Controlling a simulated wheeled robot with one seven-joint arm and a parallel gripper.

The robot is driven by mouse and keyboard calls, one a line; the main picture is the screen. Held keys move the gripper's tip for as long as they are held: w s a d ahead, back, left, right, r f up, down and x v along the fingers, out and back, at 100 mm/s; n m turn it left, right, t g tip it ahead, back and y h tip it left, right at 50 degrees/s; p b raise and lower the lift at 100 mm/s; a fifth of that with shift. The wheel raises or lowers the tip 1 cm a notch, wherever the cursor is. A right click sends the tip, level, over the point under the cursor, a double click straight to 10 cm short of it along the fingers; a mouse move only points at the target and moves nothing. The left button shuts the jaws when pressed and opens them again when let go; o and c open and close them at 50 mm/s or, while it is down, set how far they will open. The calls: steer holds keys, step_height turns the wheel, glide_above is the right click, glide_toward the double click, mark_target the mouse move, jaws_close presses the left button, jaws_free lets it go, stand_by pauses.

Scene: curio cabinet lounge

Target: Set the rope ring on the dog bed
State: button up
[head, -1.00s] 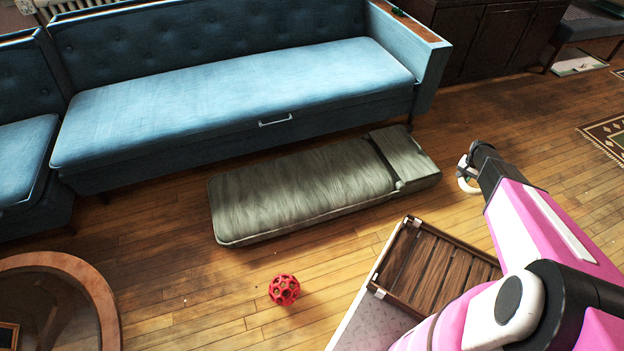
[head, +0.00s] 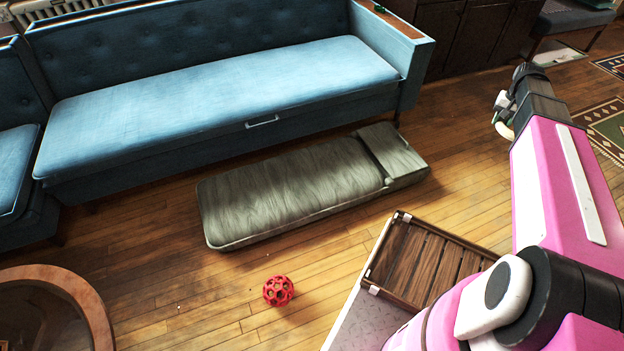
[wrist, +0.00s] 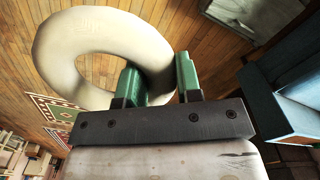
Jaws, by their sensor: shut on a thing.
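The rope ring (wrist: 60,45) is a thick cream ring, large in the wrist view. My gripper (wrist: 165,82) is shut on one side of its band, with green fingers on either side. In the head view my gripper (head: 503,115) is at the upper right with part of the ring (head: 504,130) showing, held up in the air. The dog bed (head: 290,190) is a long grey-green cushion with a raised pad at its right end. It lies on the floor in front of the blue sofa, to the left of and lower than my gripper in the picture. Its top is bare.
A blue sofa (head: 220,95) stands behind the bed. A red holed ball (head: 278,291) lies on the floor in front of it. A wooden slatted crate (head: 425,265) is at lower centre right. A round wooden table (head: 70,290) is at lower left. Open floor lies between.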

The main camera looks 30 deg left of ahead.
steer(key=s+a+r+n, duration=0.2)
steer(key=s+a+r, duration=0.4)
steer(key=r, duration=0.4)
steer(key=s+a+f+n, duration=0.2)
steer(key=a+f, duration=0.4)
steer(key=a, duration=0.5)
steer(key=s+a+f+n, duration=0.1)
steer(key=a+f+n, duration=0.1)
steer(key=a+f, duration=0.65)
steer(key=s+a+f+n, duration=0.2)
steer(key=a+f, duration=0.1)
steer(key=a, duration=1)
steer(key=s+a+f+n, duration=0.8)
steer(key=s+a+f, duration=2)
steer(key=a+f, duration=0.2)
glide_above(298, 185)
step_height(298, 185, down, 7)
steer(key=shift+r, duration=0.15)
steer(key=shift+f, duration=2.05)
steer(key=shift+f, duration=0.1)
